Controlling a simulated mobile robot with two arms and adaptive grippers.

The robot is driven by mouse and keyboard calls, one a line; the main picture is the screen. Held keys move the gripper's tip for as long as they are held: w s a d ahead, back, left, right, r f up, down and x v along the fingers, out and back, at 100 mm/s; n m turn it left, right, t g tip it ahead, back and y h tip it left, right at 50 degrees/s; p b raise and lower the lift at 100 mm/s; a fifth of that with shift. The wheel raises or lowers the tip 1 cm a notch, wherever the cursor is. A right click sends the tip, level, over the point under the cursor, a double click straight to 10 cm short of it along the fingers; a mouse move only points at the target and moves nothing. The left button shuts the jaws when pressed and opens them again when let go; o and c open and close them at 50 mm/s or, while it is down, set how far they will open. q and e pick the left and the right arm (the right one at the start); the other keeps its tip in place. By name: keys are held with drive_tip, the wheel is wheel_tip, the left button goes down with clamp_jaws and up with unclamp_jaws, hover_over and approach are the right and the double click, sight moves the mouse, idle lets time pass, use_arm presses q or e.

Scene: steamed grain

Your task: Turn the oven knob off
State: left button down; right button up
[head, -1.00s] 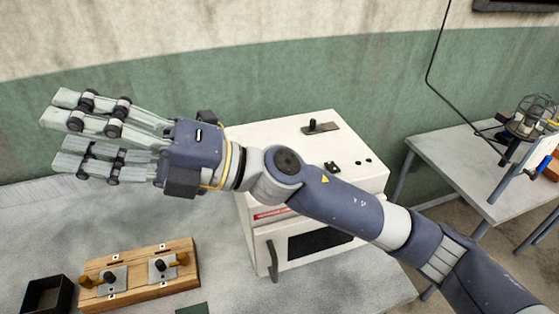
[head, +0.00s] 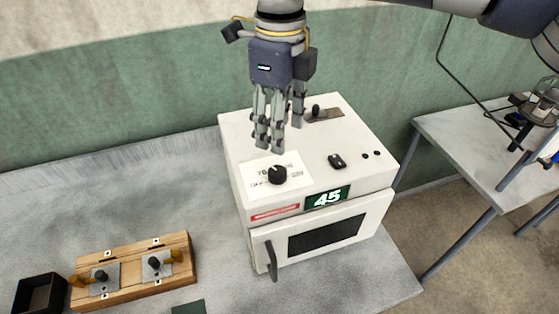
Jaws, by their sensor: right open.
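The white oven (head: 375,180) stands on the grey table in the head view. Its black round knob (head: 278,174) sits on a white label with markings on the oven's top, at the front left. My right gripper (head: 276,136) points down over the oven top, just behind and above the knob. Its fingers are open and empty, and appear apart from the knob. My left gripper is not in view.
A black switch (head: 337,161) and a small lever on a metal plate (head: 325,114) are also on the oven top. A wooden fixture (head: 135,292) and a black box (head: 40,294) stand at the front left. A second table (head: 450,150) is at the right.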

sight(279, 172)
wheel_tip(279, 172, down, 9)
drive_tip(key=p, duration=0.3)
drive_tip(key=shift+s+f+p, duration=0.1)
drive_tip(key=shift+p, duration=0.3)
drive_tip(key=shift+f, duration=0.65)
drive_tip(key=c, duration=1.1)
